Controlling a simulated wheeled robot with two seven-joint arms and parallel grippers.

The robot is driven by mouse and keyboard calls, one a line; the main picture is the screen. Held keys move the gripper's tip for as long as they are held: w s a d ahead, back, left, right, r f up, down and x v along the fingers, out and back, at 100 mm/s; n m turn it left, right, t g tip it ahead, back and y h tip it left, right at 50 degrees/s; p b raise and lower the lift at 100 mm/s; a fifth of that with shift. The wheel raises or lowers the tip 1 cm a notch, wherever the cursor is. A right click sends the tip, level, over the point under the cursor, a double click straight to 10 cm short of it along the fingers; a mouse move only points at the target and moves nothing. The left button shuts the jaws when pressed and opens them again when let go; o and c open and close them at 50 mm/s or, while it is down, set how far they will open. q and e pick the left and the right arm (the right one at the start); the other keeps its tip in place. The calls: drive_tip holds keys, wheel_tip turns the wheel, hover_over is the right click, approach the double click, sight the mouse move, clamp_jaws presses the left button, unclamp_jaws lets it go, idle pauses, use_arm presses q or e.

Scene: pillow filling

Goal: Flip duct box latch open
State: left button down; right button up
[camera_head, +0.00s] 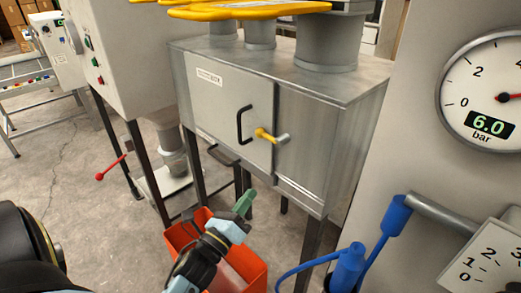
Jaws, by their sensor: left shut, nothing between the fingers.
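The duct box (320,130) is a grey metal cabinet on dark legs in the middle of the view. Its front door (215,112) looks closed and carries a black pull handle (239,124). The latch (265,134) is a yellow lever with a grey end at the right edge of the door, lying roughly sideways. My left gripper (244,203) has green fingertips, is shut and empty, and is below and in front of the box, apart from the latch. My right gripper is not in view.
An orange bin (255,273) stands on the floor behind my left gripper. A panel with a pressure gauge (491,98) reading 6.0 bar and blue-gripped levers (396,214) is at the right. A grey machine with a red-knobbed lever (112,167) stands at the left.

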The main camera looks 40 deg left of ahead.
sight(271, 144)
use_arm(q)
drive_tip(key=shift+m, duration=0.5)
drive_tip(key=x, duration=0.3)
drive_tip(key=r+p+x, duration=0.1)
drive_tip(key=x, duration=0.3)
drive_tip(key=r+x, duration=0.1)
drive_tip(key=x, duration=0.2)
drive_tip(key=shift+r+p, duration=0.15)
drive_tip(key=shift+p, duration=0.15)
drive_tip(key=shift+s+a+r+p, duration=0.1)
drive_tip(key=shift+a+r+p, duration=0.6)
drive_tip(key=shift+r, duration=0.35)
drive_tip(key=shift+a+r, duration=0.45)
